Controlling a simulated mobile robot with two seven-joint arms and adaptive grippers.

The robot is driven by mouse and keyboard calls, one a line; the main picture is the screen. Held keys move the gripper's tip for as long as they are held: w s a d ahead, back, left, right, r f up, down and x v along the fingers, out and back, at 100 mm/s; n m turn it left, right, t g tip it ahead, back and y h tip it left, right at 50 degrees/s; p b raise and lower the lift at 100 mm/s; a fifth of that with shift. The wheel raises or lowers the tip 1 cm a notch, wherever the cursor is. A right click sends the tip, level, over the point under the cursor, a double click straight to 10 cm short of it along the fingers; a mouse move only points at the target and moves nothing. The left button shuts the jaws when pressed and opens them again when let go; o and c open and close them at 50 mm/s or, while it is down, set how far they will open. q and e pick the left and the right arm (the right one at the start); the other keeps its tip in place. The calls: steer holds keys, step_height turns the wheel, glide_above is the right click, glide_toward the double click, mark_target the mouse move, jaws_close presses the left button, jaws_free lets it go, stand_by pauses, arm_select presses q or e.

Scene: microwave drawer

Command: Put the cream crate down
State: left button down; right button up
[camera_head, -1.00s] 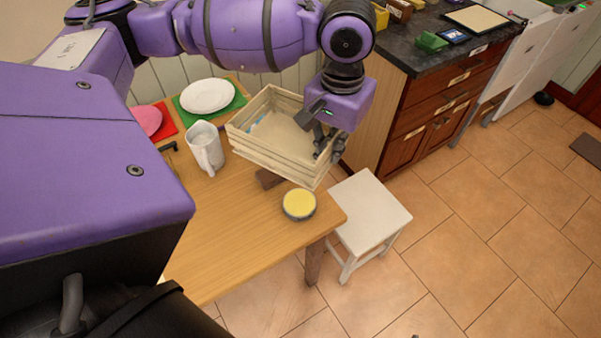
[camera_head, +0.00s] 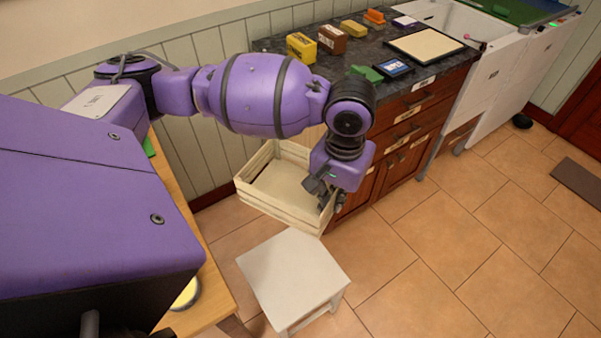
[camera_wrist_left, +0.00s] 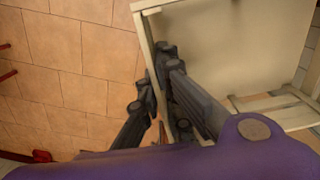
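The cream crate (camera_head: 270,205) is a slatted, open-topped wooden box. It hangs in front of the dark wooden drawers, beyond the white stool (camera_head: 293,272) and clear of the table. Its inside looks empty, though my arm and hand cover part of it. My left gripper (camera_head: 327,194) grips the crate's right wall. In the left wrist view the crate (camera_wrist_left: 235,45) fills the right side, and the fingers of the left gripper (camera_wrist_left: 160,88) sit on either side of its wall. My right gripper is not in view.
The wooden table (camera_head: 188,205) is at lower left, with a yellow-topped round tin (camera_head: 187,293) partly hidden by my body. The counter (camera_head: 345,62) holds a yellow box (camera_head: 301,47), a brown box (camera_head: 332,39) and other small things. Tiled floor (camera_head: 430,250) is free at right.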

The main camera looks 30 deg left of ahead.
arm_select(q)
step_height(320, 180, down, 22)
steer(key=n+b, duration=0.2)
steer(key=b, duration=0.6)
steer(key=n+b, duration=0.2)
steer(key=b, duration=0.5)
glide_above(319, 275)
step_height(319, 275, down, 18)
step_height(319, 275, down, 4)
steer(key=shift+f+b, duration=0.25)
steer(key=shift+b, duration=0.45)
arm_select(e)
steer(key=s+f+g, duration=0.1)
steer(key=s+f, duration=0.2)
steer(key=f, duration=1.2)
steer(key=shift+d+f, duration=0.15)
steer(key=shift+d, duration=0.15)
arm_select(q)
steer(key=shift+f, duration=0.1)
steer(key=c, duration=2.4)
jaws_free()
steer(key=shift+f, duration=0.1)
steer(key=o, duration=0.4)
